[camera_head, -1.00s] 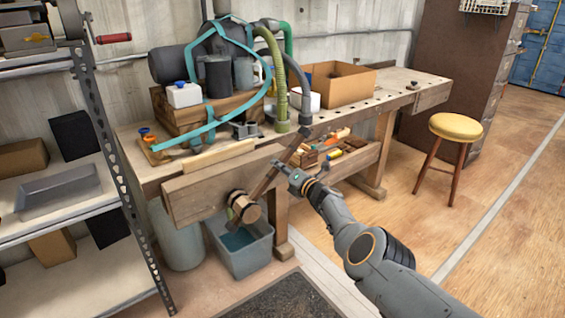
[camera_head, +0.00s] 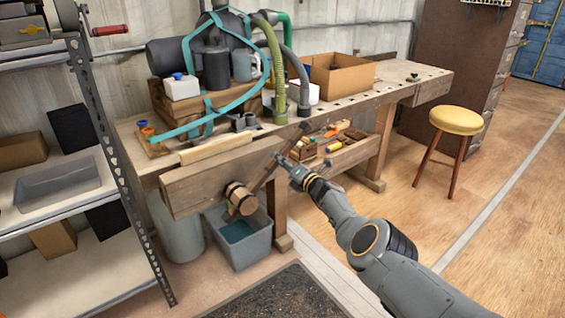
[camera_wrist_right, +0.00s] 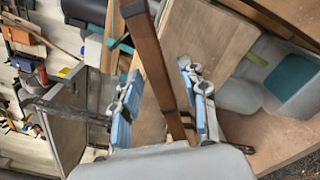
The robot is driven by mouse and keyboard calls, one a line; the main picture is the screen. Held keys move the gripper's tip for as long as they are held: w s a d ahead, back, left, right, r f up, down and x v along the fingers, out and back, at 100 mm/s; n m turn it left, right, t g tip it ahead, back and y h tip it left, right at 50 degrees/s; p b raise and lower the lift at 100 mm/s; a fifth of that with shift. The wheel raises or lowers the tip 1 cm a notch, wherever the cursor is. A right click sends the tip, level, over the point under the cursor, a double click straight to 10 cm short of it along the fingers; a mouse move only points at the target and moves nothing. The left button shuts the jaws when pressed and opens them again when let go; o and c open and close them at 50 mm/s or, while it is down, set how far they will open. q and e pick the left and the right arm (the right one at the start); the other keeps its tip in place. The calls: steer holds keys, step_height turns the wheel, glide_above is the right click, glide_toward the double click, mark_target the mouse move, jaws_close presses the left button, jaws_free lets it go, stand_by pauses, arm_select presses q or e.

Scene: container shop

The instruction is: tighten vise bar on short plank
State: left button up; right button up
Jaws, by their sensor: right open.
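The wooden vise bar (camera_head: 272,168) slants up to the right through the round wooden vise screw head (camera_head: 241,198) on the front of the workbench. The short plank (camera_head: 216,149) lies along the bench's front edge, behind the wide vise jaw (camera_head: 215,180). My right gripper (camera_head: 282,164) is at the bar's upper part. In the right wrist view the bar (camera_wrist_right: 158,75) passes between the two open blue-padded fingers (camera_wrist_right: 160,105), with gaps visible beside it. My left gripper is out of view.
The workbench (camera_head: 345,100) carries a cardboard box (camera_head: 340,82), hoses and a dust collector. A grey bin (camera_head: 238,240) stands below the vise. A metal shelf (camera_head: 108,150) is close at left. A yellow stool (camera_head: 456,121) stands at right on open floor.

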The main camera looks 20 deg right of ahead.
steer(key=v, duration=1.2)
stand_by(0.6)
stand_by(0.4)
